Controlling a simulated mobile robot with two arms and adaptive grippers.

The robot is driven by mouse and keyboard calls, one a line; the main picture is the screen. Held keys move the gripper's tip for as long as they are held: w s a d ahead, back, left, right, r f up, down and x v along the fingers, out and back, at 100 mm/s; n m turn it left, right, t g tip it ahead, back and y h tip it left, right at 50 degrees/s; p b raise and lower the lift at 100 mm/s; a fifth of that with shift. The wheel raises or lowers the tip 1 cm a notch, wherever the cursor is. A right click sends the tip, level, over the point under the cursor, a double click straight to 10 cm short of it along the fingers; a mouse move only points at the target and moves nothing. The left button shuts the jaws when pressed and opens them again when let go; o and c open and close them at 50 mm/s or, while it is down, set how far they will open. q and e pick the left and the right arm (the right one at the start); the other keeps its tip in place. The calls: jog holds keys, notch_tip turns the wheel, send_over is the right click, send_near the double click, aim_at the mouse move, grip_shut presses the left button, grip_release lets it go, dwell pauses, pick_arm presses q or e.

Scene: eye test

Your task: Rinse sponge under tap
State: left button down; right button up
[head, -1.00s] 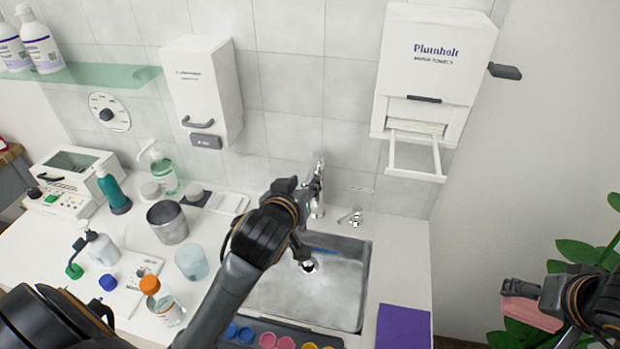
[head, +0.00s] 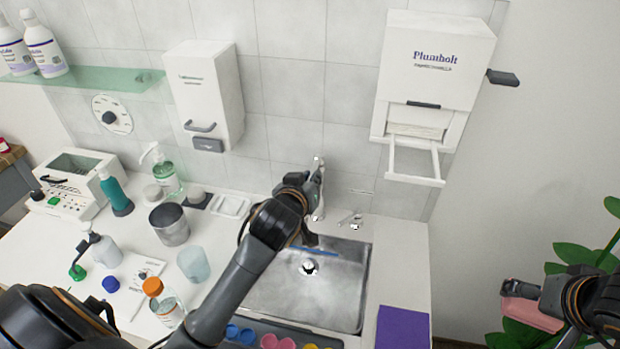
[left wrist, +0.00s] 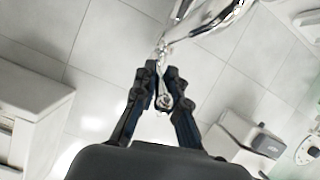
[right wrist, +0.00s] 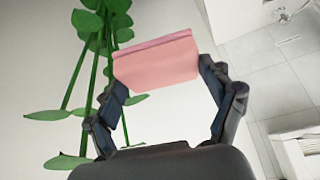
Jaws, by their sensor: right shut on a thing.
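The chrome tap (head: 319,204) stands at the back of the metal sink (head: 335,312). My left gripper (head: 318,180) is at the tap's upper part, in front of the tiled wall. In the left wrist view its fingers (left wrist: 161,82) are a narrow gap apart, with a small chrome part of the tap (left wrist: 164,101) between them; contact is unclear. My right gripper (right wrist: 157,72) is shut on a pink sponge-like block (right wrist: 155,60). The block also shows in the head view (head: 532,312), right of the counter and away from the sink. I see no clear water stream.
A small chrome fitting (head: 353,221) sits right of the tap. A thin blue item (head: 305,249) lies at the sink's back. A purple cloth (head: 403,327) lies right of the sink. Bottles, a metal cup (head: 170,225) and a clear cup (head: 194,264) crowd the left counter. A plant (head: 590,255) stands at right.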

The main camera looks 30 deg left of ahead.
jog(key=shift+r, duration=0.15)
pick_arm(q)
jog(key=shift+s+a+r+m+h+p, duration=0.15)
jog(key=shift+a+m+h+p, duration=0.3)
jog(key=shift+p, duration=0.35)
pick_arm(e)
jog(key=shift+r, duration=0.65)
jog(key=shift+r+p, duration=0.6)
pick_arm(q)
jog(key=shift+a+m+h, duration=0.45)
jog(key=shift+m+h, duration=0.2)
jog(key=shift+h, duration=0.2)
jog(key=c, duration=1.4)
grip_release()
jog(key=v, duration=1.2)
jog(key=shift+f, duration=0.25)
